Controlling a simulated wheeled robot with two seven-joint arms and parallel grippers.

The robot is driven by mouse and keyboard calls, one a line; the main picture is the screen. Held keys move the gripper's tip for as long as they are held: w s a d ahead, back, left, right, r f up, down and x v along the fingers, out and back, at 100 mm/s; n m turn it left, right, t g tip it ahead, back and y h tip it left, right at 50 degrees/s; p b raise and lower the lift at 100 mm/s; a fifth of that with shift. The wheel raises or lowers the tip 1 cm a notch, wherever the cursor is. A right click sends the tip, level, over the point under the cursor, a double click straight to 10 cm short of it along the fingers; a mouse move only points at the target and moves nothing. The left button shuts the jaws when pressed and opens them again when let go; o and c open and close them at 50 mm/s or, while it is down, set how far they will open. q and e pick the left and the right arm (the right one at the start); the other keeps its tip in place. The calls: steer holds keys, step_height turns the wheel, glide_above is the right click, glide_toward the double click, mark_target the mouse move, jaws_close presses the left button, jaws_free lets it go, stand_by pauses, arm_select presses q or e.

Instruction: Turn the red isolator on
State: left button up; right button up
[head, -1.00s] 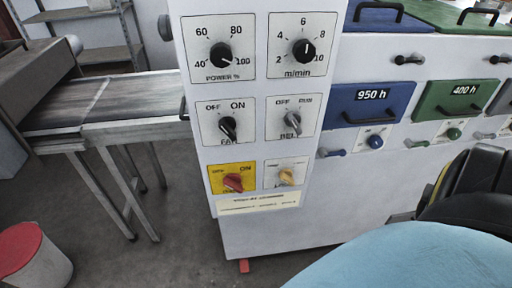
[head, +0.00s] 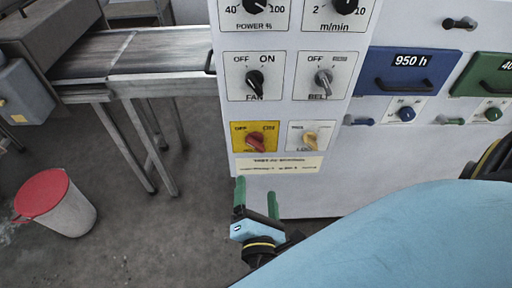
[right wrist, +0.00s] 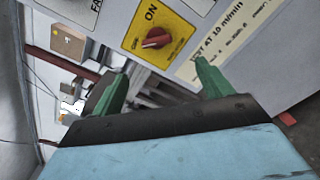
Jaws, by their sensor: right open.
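The red isolator (head: 256,142) is a red rotary knob on a yellow plate (head: 241,134) marked OFF and ON, low on the white control panel. Its knob lies slanted, and I cannot tell surely which mark it points to. It also shows in the right wrist view (right wrist: 155,38), ahead of the fingers. My right gripper (head: 256,197) has green fingers and is open and empty, just below the panel's label strip, apart from the knob. It also shows in the right wrist view (right wrist: 160,82). My left gripper is not in view.
A yellow knob (head: 310,139) sits right of the isolator, with FAN (head: 255,80) and BELT (head: 323,80) knobs above. A paper label (head: 280,165) is below. A conveyor (head: 140,50) and red-lidded bin (head: 60,205) stand left on open floor.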

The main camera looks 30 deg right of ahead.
mark_target(256, 148)
steer(key=x, duration=0.8)
steer(key=r+x, duration=0.1)
steer(key=x, duration=0.4)
steer(key=shift+w+d, duration=0.1)
steer(key=shift+d, duration=0.05)
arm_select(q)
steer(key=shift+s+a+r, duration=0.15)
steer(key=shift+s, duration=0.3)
arm_select(e)
steer(key=c, duration=1)
